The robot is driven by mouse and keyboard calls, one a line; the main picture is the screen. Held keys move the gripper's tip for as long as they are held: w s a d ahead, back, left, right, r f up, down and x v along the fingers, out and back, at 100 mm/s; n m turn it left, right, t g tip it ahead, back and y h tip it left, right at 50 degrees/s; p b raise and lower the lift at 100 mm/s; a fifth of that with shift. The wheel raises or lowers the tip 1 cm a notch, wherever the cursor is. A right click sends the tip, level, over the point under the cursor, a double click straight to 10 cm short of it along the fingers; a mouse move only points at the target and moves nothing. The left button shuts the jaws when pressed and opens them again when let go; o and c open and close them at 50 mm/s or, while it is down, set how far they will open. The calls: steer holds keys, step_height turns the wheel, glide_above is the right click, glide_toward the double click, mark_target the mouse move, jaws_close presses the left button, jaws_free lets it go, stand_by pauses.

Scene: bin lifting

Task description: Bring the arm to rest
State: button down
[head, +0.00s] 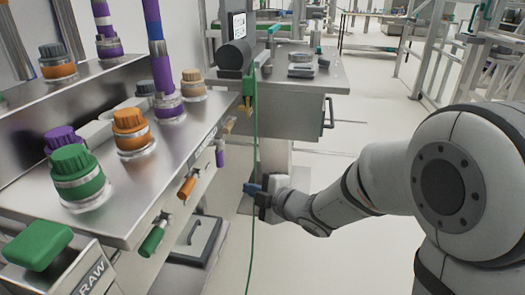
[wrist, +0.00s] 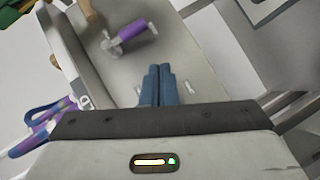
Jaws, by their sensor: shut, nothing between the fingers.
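My gripper (head: 254,189) is at the end of my arm, in the middle of the head view, low beside the metal counter and over the floor side. In the wrist view its two blue fingers (wrist: 159,85) are together, with nothing between them. My arm reaches in from the right of the head view, bent, with the gripper pointing left. A green cable (head: 253,240) hangs down close to the gripper; I cannot tell if they touch.
The metal counter (head: 115,190) on the left bears green, orange and purple capped knobs. Green and orange handles stick out of its front. A purple handle (wrist: 131,31) shows ahead of the fingers. A drawer cabinet (head: 285,112) stands behind. The floor (head: 365,125) beyond my arm is clear.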

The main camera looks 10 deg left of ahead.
steer(key=d+r+m+t+h+p, duration=0.2)
steer(key=d+r+m+h+p, duration=0.95)
steer(key=d+r+p, duration=0.6)
steer(key=s+d+r+m+g+p, duration=0.4)
steer(key=s+d+r+m+p, duration=0.1)
steer(key=s, duration=0.4)
steer(key=s+d+r+m+g+p, duration=0.3)
steer(key=s+d+r+m+p, duration=0.3)
steer(key=s+r+m+p, duration=0.2)
steer(key=shift+s+d+r+g+h, duration=0.2)
steer(key=shift+s+r+g+h, duration=0.25)
steer(key=shift+s, duration=0.75)
